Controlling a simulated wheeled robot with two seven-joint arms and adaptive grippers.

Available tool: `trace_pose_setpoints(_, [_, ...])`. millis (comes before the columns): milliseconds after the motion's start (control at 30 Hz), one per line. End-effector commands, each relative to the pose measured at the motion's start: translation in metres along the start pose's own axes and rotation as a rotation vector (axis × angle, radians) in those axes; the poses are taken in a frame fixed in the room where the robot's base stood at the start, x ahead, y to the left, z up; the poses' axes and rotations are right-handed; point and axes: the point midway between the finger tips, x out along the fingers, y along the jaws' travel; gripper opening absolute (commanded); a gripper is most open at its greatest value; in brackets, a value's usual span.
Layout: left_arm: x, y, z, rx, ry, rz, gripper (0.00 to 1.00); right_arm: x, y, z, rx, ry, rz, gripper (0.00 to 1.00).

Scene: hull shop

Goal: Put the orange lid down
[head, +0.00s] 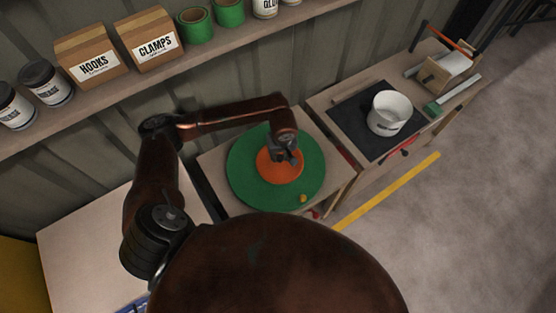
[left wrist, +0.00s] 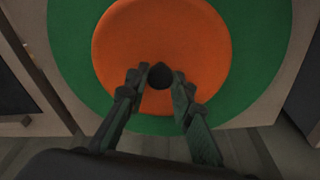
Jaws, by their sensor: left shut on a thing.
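The orange lid (head: 274,172) is a round disc with a dark knob at its middle. In the head view it is over the round green mat (head: 243,178) on a wooden table. My left gripper (head: 287,158) is above the lid, its fingers at the knob. In the left wrist view the lid (left wrist: 140,40) fills the upper middle, and the fingers of my left gripper (left wrist: 158,84) are on both sides of the dark knob (left wrist: 160,75). I cannot tell whether the lid touches the mat. My right gripper is not in view.
A small orange-yellow knob (head: 304,198) is at the green mat's near right edge. A white bucket (head: 388,113) stands on a dark mat (head: 350,120) on the bench at right. A shelf with boxes (head: 92,60) runs along the wall. The pale table (head: 85,235) at left looks mostly bare.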

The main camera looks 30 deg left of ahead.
Motion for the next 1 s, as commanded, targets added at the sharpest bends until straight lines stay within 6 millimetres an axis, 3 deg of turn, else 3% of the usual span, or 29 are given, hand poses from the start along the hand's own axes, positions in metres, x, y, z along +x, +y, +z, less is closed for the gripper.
trace_pose_setpoints(133, [0.012, -0.01, -0.002, -0.003, -0.001, -0.003, 0.0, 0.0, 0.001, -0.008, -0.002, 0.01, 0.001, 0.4])
trace_pose_setpoints(333, [0.039, -0.007, 0.003, -0.001, -0.002, 0.0, 0.0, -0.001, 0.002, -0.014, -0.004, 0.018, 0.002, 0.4])
trace_pose_setpoints(700, [0.044, -0.007, 0.003, 0.0, 0.001, -0.001, 0.0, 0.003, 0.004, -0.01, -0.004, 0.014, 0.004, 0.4])
trace_pose_setpoints(733, [0.043, -0.007, 0.003, 0.0, 0.001, 0.0, 0.24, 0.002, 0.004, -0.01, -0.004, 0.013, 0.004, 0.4])
trace_pose_setpoints(1000, [0.042, -0.007, 0.003, 0.0, 0.001, 0.0, 0.39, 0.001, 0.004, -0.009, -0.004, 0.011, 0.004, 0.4])
